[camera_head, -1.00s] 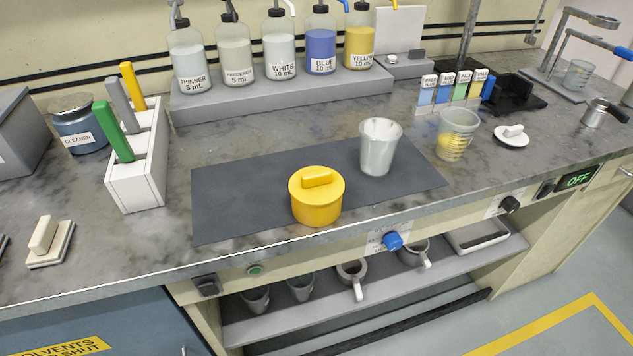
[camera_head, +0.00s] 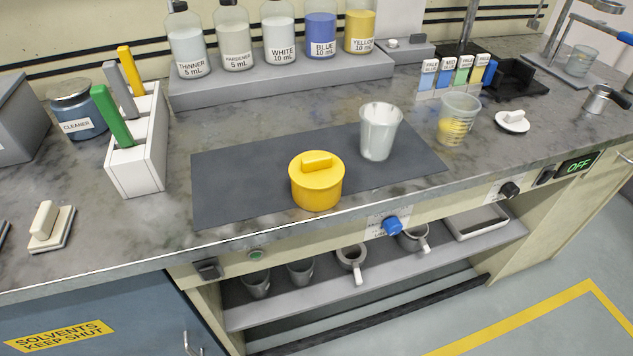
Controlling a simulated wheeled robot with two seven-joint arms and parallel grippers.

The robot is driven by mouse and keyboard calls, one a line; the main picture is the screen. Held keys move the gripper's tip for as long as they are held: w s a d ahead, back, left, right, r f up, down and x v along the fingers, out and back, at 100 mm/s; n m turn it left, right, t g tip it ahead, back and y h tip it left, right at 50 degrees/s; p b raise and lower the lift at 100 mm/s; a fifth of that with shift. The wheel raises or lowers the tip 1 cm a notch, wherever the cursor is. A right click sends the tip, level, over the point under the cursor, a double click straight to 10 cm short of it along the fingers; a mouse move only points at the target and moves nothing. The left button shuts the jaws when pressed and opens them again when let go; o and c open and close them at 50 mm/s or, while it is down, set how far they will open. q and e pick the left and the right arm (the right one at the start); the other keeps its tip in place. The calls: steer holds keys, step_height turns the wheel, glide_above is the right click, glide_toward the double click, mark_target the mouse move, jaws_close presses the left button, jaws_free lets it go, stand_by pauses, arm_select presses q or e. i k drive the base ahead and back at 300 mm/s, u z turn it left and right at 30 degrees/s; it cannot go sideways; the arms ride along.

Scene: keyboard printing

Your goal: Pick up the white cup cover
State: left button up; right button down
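A round white cover with a knob (camera_head: 512,122) lies flat on the bench at the right, beside a clear cup holding yellow material (camera_head: 458,120). A whitish cup (camera_head: 380,131) stands upright and uncovered on the dark mat (camera_head: 240,180). A yellow round pot with a yellow lid and bar handle (camera_head: 316,182) stands near the mat's front edge. Neither of my grippers shows in the head view.
Labelled bottles (camera_head: 279,45) stand on a grey riser at the back. A white rack with coloured handles (camera_head: 140,150) stands at the left, near a cleaner jar (camera_head: 78,112). Small colour cards (camera_head: 445,78) and a black holder (camera_head: 518,78) stand behind the cover. Bench around the cover's front is clear.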

mark_target(513, 121)
steer(key=k, duration=0.5)
steer(key=z, duration=1.9)
steer(key=i, duration=1.35)
steer(key=u, duration=1.65)
